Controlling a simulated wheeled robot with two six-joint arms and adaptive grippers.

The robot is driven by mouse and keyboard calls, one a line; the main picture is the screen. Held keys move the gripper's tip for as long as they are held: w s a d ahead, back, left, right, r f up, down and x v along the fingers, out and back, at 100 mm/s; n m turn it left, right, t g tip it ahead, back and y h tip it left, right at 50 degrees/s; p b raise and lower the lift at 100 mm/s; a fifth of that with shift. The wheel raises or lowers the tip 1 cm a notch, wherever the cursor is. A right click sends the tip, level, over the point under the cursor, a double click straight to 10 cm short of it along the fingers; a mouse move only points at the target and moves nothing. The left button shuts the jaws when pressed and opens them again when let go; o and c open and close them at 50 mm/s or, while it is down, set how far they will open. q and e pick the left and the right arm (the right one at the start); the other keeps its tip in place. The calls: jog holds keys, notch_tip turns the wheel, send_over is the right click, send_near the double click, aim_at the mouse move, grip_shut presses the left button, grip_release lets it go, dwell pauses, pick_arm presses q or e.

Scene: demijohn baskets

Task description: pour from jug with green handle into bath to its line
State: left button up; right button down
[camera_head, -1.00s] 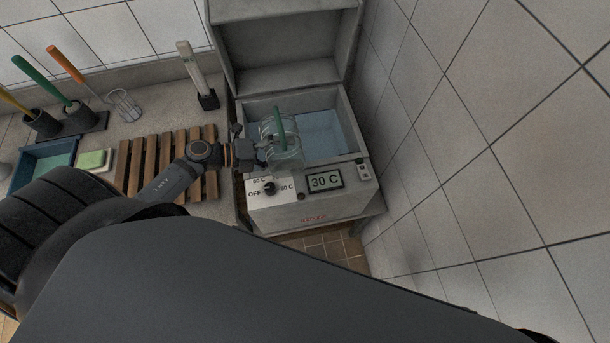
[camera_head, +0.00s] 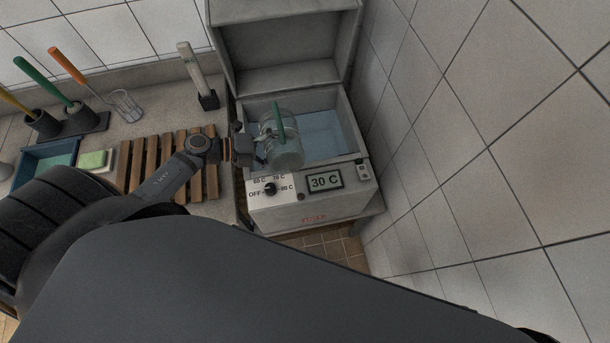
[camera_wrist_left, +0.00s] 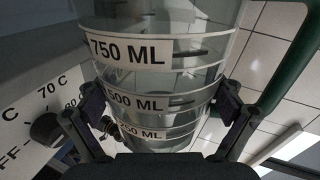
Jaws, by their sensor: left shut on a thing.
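A clear jug with a green handle (camera_head: 288,153) is held over the front left of the bath, tilted. Its green handle (camera_head: 279,117) points up and away in the head view. My left gripper (camera_head: 247,149) is shut on the jug from the left side. In the left wrist view, the fingers grip the jug wall (camera_wrist_left: 180,75) around its 500 ML mark; 750 ML and 250 ML marks also show. I cannot tell how much liquid the jug holds. The bath (camera_head: 352,124) is a grey open box with bluish water (camera_head: 325,135) in it. I cannot make out its line. My right gripper is out of view.
The bath's front panel has a dial (camera_head: 270,188) and a 30 C display (camera_head: 325,181). A raised lid (camera_head: 285,50) stands behind. A wooden rack (camera_head: 150,160), a blue tray (camera_head: 30,172), and brushes (camera_head: 45,78) are left. A tiled wall (camera_head: 480,130) is close on the right.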

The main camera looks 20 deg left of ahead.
pick_arm(q)
jog(key=shift+r, duration=0.15)
jog(key=shift+w+r, duration=0.1)
jog(key=shift+r, duration=0.05)
jog(key=shift+w+a, duration=0.1)
dwell(0.4)
jog(key=shift+w+a+r+n, duration=0.1)
jog(key=shift+w+r+n, duration=0.1)
jog(key=shift+n, duration=0.2)
jog(key=shift+r, duration=0.1)
jog(key=shift+w+a+r+g, duration=0.1)
jog(key=shift+w+a+g, duration=0.1)
jog(key=shift+g, duration=0.1)
dwell(0.4)
